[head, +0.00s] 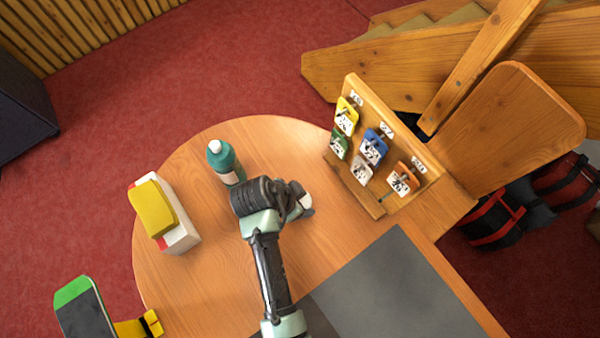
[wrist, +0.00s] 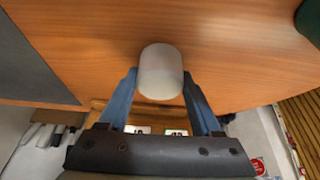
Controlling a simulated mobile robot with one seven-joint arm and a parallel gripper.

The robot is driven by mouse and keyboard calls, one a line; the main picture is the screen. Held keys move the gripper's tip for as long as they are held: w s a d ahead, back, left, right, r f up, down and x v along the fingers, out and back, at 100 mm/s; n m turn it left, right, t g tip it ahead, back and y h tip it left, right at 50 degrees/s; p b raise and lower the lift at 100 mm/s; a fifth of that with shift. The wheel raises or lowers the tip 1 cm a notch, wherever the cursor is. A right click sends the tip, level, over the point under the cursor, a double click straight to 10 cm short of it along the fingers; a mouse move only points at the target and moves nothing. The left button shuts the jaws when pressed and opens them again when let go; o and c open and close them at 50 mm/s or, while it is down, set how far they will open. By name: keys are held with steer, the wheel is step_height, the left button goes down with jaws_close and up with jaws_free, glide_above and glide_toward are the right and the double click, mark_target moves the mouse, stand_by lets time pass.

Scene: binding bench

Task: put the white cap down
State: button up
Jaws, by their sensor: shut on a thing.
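The white cap (wrist: 160,70) is a short, smooth cylinder between the two blue fingers of my gripper (wrist: 160,82) in the wrist view. My gripper is shut on it. In the head view the cap (head: 306,200) shows only as a small white patch at the end of my gripper (head: 303,207), over the round part of the wooden table (head: 290,140). The wrist hides much of it there. Bare wood shows around the cap in the wrist view. I cannot tell whether the cap touches the table.
A teal bottle (head: 228,168) with a light top stands left of my gripper. A white box with a yellow block (head: 153,209) is farther left. A wooden rack with coloured tags (head: 373,150) stands to the right. A grey mat (head: 400,290) lies in front; bare wood lies between.

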steer(key=o, duration=1.3)
steer(key=shift+f, duration=0.1)
